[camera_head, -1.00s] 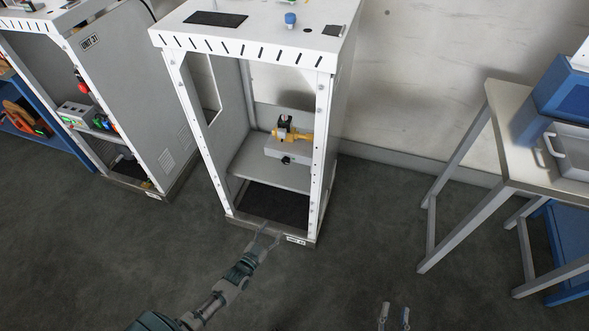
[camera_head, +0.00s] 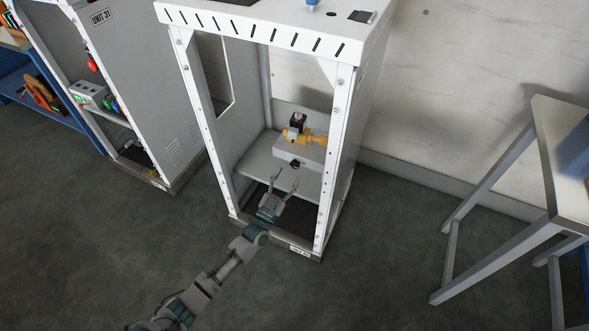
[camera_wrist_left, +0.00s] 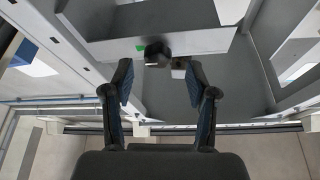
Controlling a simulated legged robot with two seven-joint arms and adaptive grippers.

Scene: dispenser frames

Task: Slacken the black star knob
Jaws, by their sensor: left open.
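The black star knob (camera_head: 294,164) is a small dark knob on the front of a grey box (camera_head: 285,151) inside the open white frame. A dark knob (camera_wrist_left: 156,54) also shows in the left wrist view, just beyond the fingertips and roughly between them. My left gripper (camera_head: 284,177) is open and empty at the front opening of the frame, in front of and a little below the knob. Its two fingers also show spread apart in the left wrist view (camera_wrist_left: 158,72). The fingers look apart from the knob. My right gripper is out of view.
A yellow fitting (camera_head: 305,136) and a dark part with a round light top (camera_head: 297,120) are on the box. White posts (camera_head: 331,165) bound the opening on both sides. A second cabinet (camera_head: 130,70) stands at left, and a table (camera_head: 562,150) at right.

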